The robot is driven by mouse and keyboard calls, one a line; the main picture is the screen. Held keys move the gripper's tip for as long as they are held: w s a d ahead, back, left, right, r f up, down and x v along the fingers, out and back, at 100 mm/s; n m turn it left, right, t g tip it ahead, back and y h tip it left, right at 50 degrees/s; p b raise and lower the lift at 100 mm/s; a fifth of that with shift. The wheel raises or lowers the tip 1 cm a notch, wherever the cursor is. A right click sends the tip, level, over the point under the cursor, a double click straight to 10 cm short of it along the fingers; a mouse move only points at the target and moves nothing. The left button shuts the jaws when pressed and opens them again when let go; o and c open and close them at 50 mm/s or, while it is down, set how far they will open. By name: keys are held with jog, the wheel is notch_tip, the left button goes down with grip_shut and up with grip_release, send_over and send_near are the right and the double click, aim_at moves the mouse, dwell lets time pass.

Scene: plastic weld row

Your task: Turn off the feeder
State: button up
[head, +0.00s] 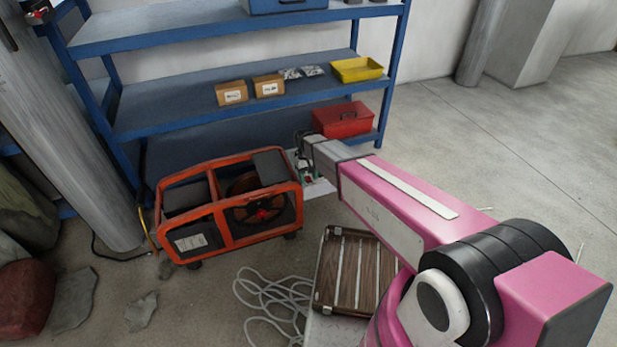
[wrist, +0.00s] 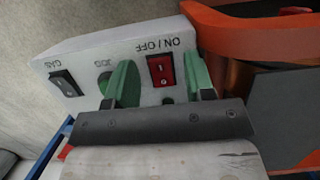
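The feeder (head: 222,240) is an orange-framed machine with a reel, on the floor in front of the blue shelf. Its pale control box (wrist: 140,54) fills the upper middle of the wrist view, with upside-down lettering. A red ON/OFF rocker switch (wrist: 161,70) is on it; which side is pressed in I cannot tell. My gripper (wrist: 158,66) is open, its green fingers on either side of the red switch in the picture. Whether they touch the panel I cannot tell. In the head view my gripper (head: 306,158) is at the feeder's right end, partly hidden by my arm.
The blue shelf (head: 190,105) is close behind, with a red toolbox (head: 342,120). A wooden case (head: 350,270) and coiled cable (head: 270,295) lie in front.

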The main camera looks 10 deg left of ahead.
aim_at(306, 177)
jog(key=v, duration=1.1)
dwell(0.3)
jog(key=s+d+r+m+t, duration=0.1)
jog(key=s+d, duration=0.3)
jog(key=d, duration=0.8)
jog(key=s+d+r+m+y, duration=0.1)
jog(key=s+d+r+m, duration=0.1)
jog(key=d, duration=1)
jog(key=s+d+r+m+t, duration=0.1)
jog(key=s+d+r+m, duration=0.1)
jog(key=s+d, duration=0.5)
jog(key=d+m, duration=0.1)
jog(key=d, duration=0.5)
jog(key=shift+r+t+y, duration=0.2)
jog(key=shift+t+y, duration=0.1)
jog(key=shift+d, duration=0.1)
